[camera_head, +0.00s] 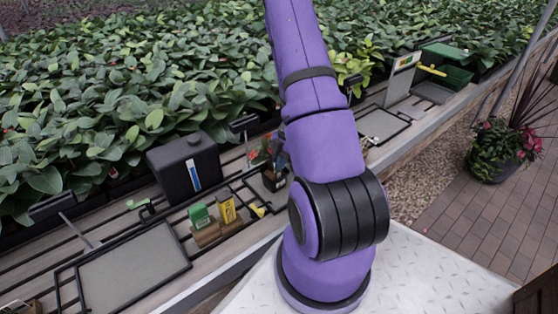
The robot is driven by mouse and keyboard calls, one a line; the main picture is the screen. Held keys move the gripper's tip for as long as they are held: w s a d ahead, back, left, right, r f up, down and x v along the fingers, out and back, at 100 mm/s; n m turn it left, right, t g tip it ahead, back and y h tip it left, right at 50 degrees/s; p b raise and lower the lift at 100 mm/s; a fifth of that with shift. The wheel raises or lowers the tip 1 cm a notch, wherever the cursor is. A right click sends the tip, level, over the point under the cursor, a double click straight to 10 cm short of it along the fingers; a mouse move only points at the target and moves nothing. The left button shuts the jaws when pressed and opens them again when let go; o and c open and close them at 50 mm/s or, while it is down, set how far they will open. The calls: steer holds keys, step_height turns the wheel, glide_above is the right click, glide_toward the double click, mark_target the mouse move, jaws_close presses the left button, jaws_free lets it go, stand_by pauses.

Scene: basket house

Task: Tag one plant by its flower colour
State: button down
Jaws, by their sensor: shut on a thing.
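A small potted plant (262,150) with a red flower stands on the slatted bench just left of my arm, in a dark pot (273,181). My arm partly hides it. In front of it, a green tag-like piece (200,216) and a yellow one (227,207) stand upright in wooden holders (206,235). A small yellow piece (258,210) lies to their right. My purple arm rises through the middle and leaves at the top edge. My gripper and what it holds do not show.
A black container (185,168) stands behind the tags. A grey tray (132,270) lies front left, another (383,125) right of my arm. An upright grey sign (402,78) and green box (444,70) stand back right. Dense leafy plants (130,80) fill the back.

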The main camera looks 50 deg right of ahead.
steer(key=shift+f, duration=1.3)
steer(key=c, duration=1.2)
jaws_free()
steer(key=v, duration=1.1)
steer(key=shift+f, duration=0.1)
